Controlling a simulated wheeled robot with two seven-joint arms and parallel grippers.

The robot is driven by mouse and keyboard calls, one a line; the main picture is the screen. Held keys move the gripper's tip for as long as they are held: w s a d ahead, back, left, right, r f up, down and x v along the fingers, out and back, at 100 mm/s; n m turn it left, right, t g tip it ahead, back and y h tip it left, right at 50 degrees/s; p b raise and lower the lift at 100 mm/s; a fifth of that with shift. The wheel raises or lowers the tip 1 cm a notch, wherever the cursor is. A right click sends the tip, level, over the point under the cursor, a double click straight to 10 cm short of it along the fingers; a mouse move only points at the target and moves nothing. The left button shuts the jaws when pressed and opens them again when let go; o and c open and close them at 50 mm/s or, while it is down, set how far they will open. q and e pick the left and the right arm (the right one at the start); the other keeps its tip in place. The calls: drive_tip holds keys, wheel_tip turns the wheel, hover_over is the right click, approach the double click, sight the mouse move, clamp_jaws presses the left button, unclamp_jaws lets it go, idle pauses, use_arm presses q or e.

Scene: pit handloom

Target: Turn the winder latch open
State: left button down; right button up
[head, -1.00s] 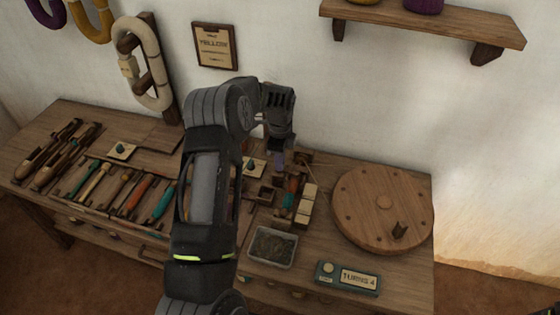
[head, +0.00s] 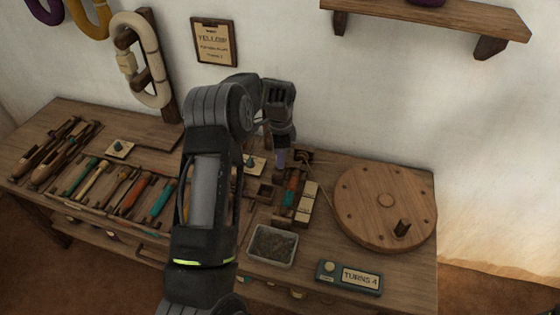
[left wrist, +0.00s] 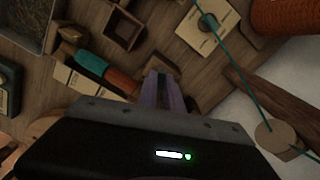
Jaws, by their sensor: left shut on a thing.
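The winder is on the bench right of centre in the head view, with a teal and orange bobbin (head: 291,190) lying in it. The bobbin also shows in the left wrist view (left wrist: 108,73). My left gripper (head: 281,164) points down at the far end of the bobbin. In the left wrist view, its purple fingers (left wrist: 161,76) are close together on a small wooden part at the bobbin's end, which I take as the winder latch. The fingers mostly hide it, so its angle cannot be told. My right gripper is not in view.
A round wooden wheel (head: 365,207) with an upright peg stands right of the winder. A metal tray (head: 291,262) and a "TURNS 4" box (head: 348,279) lie in front. Several bobbins and shuttles lie left. A teal thread (left wrist: 245,75) crosses the left wrist view.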

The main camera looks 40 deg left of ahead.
use_arm(q)
drive_tip(key=n, duration=0.2)
drive_tip(key=shift+n+b, duration=0.4)
drive_tip(key=n, duration=0.3)
drive_tip(key=shift+n+b, duration=0.3)
drive_tip(key=shift+b, duration=0.1)
drive_tip(key=n, duration=0.3)
drive_tip(key=shift+n, duration=0.3)
drive_tip(key=shift+n+b, duration=0.35)
drive_tip(key=shift+n, duration=1.35)
drive_tip(key=c, duration=1.5)
unclamp_jaws()
drive_tip(key=shift+r, duration=0.1)
